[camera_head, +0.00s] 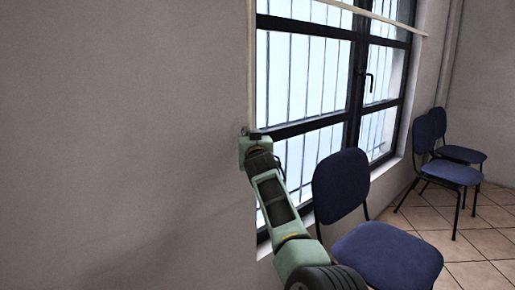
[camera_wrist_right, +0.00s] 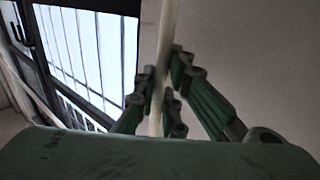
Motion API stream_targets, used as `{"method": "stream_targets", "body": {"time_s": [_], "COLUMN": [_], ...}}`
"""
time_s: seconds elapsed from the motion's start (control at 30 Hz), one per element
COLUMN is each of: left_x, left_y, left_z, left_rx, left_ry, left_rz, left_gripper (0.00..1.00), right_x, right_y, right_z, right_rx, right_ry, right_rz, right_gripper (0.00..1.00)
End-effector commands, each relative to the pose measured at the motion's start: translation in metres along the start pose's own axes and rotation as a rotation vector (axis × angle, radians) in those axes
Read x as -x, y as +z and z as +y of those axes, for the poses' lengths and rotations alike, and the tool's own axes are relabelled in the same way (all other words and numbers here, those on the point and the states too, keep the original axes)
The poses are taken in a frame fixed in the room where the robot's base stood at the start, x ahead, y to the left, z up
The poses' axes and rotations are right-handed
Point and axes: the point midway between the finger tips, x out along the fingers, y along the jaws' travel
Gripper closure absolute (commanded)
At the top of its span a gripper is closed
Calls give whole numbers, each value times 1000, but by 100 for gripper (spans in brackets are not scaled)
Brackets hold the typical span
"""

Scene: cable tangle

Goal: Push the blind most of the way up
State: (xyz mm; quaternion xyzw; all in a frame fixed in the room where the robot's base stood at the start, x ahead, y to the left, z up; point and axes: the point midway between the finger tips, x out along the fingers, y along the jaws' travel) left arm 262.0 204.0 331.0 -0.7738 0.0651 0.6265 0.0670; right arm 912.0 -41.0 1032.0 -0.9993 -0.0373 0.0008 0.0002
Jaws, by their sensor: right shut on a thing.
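The blind (camera_head: 385,19) shows as a pale bar slanting across the top of the window, with most of the glass below uncovered. A thin cream vertical strip (camera_head: 250,65), like a cord or wand, runs down the window's left edge. My right gripper (camera_head: 254,136) is at the lower part of this strip, close to the wall. In the right wrist view the strip (camera_wrist_right: 170,30) passes between the fingers of my right gripper (camera_wrist_right: 165,98), which are shut on it. The fingertips are partly dark there. My left gripper is not in view.
The dark-framed window (camera_head: 310,70) has bars outside and a handle (camera_head: 369,82). A blue chair (camera_head: 385,256) stands close to my right arm, and two more chairs (camera_head: 450,172) stand by the far wall. Bare wall (camera_head: 120,140) fills the left.

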Motion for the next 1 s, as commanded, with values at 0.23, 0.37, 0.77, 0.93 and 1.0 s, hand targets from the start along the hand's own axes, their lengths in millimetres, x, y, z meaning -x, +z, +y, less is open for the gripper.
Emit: {"method": "stream_targets", "body": {"time_s": [0.23, 0.37, 0.77, 0.93, 1.0], "left_x": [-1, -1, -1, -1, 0], "left_y": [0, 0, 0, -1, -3], "left_z": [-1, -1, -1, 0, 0], "left_rx": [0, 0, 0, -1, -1], "left_ry": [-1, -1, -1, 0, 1], "left_rz": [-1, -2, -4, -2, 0], "left_gripper": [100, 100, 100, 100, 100], "right_x": [0, 0, 0, 0, 0], "right_y": [-6, -6, -4, -4, -6], "right_z": [-2, -2, -2, -2, -2], "right_rx": [0, 0, 0, 0, 0], "right_ry": [1, 1, 1, 1, 1], "right_rz": [7, 7, 4, 2, 3], "right_gripper": [100, 100, 70, 70, 70]}}
